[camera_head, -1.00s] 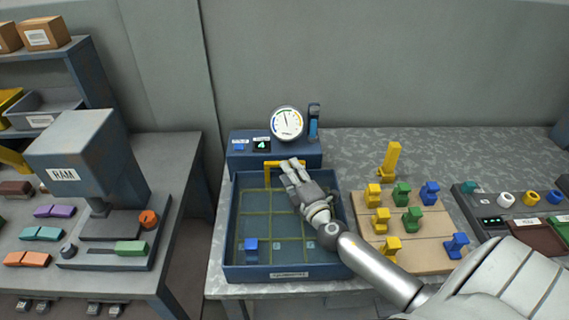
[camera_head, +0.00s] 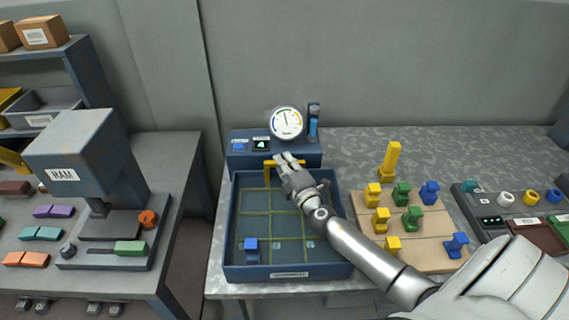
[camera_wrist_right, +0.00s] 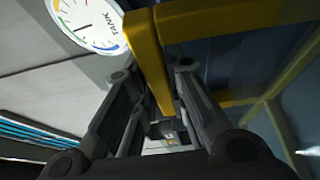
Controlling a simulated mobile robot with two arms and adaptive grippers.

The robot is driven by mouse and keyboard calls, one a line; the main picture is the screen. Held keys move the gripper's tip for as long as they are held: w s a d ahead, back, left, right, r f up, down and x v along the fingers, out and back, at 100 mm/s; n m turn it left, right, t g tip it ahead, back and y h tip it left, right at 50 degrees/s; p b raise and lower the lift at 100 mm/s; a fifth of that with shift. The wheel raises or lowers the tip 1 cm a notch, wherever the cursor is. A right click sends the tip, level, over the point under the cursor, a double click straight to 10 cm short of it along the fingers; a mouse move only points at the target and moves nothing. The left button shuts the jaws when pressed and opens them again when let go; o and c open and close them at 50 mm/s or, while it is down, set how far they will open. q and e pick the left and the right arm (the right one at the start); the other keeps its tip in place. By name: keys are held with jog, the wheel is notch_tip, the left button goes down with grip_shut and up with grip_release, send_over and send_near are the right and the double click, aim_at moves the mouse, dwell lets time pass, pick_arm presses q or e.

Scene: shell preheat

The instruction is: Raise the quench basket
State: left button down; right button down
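The quench basket is a yellow wire grid (camera_head: 257,213) lying low inside the blue tank (camera_head: 232,225). Its yellow handle (camera_head: 270,166) stands at the tank's back edge. My right gripper (camera_head: 288,160) reaches over the tank to the handle. In the right wrist view, the yellow handle (camera_wrist_right: 150,65) runs between the two fingers of my right gripper (camera_wrist_right: 157,75), which look apart, with no clear grip on it. A blue block (camera_head: 251,249) is in the tank's front left cell. My left gripper is not in view.
A round gauge (camera_head: 286,122) and a small green display (camera_head: 261,144) stand behind the tank. A wooden board (camera_head: 420,253) with several coloured pieces stands to the right. A press (camera_head: 78,155) stands on the left bench.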

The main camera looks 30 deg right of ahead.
notch_tip(320, 180, up, 7)
jog(key=p, duration=0.5)
jog(key=shift+f, duration=0.15)
jog(key=shift+w, duration=0.1)
jog(key=c, duration=1.4)
grip_release()
jog(key=shift+c, duration=0.2)
jog(key=shift+f, duration=0.15)
jog(key=shift+s, duration=0.4)
jog(key=s+a, duration=0.2)
jog(key=s, duration=0.9)
jog(key=shift+s, duration=0.15)
